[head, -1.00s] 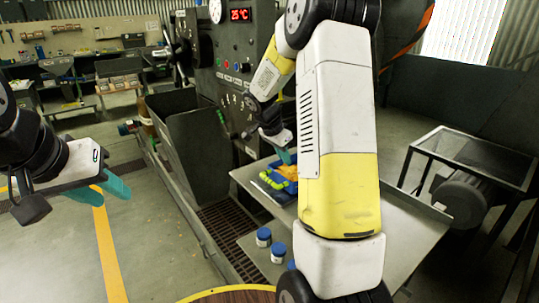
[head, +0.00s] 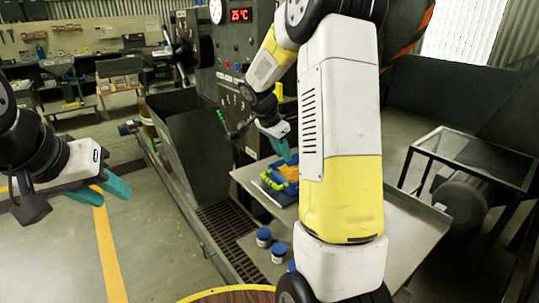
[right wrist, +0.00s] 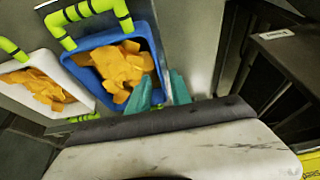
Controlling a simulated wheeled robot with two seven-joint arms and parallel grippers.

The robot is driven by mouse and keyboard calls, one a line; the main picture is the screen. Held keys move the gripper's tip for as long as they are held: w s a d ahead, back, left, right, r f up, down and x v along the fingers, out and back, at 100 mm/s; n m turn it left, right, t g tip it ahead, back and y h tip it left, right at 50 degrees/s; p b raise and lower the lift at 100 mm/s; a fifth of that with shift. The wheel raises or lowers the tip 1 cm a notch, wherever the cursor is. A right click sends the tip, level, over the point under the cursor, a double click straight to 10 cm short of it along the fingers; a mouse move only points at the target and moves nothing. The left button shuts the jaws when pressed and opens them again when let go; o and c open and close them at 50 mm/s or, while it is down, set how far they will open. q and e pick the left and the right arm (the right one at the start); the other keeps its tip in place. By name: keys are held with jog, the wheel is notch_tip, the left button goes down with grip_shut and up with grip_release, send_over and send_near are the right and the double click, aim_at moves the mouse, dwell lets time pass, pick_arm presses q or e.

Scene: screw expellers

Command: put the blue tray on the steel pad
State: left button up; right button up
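The blue tray (right wrist: 152,42) has bright green handles and holds orange chunks. In the head view the blue tray (head: 291,188) sits on a grey metal shelf, partly hidden by my right arm. My right gripper (head: 286,155) is just above it, pointing down. In the right wrist view its teal fingers (right wrist: 161,78) are apart, one on each side of the tray's right wall as seen there. I cannot tell whether they touch it. My left gripper (head: 118,187) is open and empty at the left, over the floor. I cannot single out the steel pad with certainty.
A white tray (right wrist: 20,68) with orange chunks and green handles stands beside the blue tray. Blue-lidded jars (head: 264,237) stand on a lower shelf. The grey metal shelf (head: 400,215) extends right behind my arm. A dark machine with a hopper (head: 195,145) stands behind.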

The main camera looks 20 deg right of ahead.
jog(key=v, duration=0.9)
jog(key=s+a+r+n+t+y, duration=0.1)
jog(key=s+a+n+y, duration=0.1)
jog(key=s+n, duration=0.3)
jog(key=s+a+r+n+t+y, duration=0.2)
jog(key=s+a+n, duration=0.2)
jog(key=s, duration=0.7)
jog(key=s+a+r+n+t+y, duration=0.1)
jog(key=s+a+n, duration=0.3)
jog(key=s, duration=0.5)
jog(key=shift+r+n+t+y, duration=0.3)
jog(key=shift+n+t+y, duration=0.1)
jog(key=shift+n+y, duration=0.4)
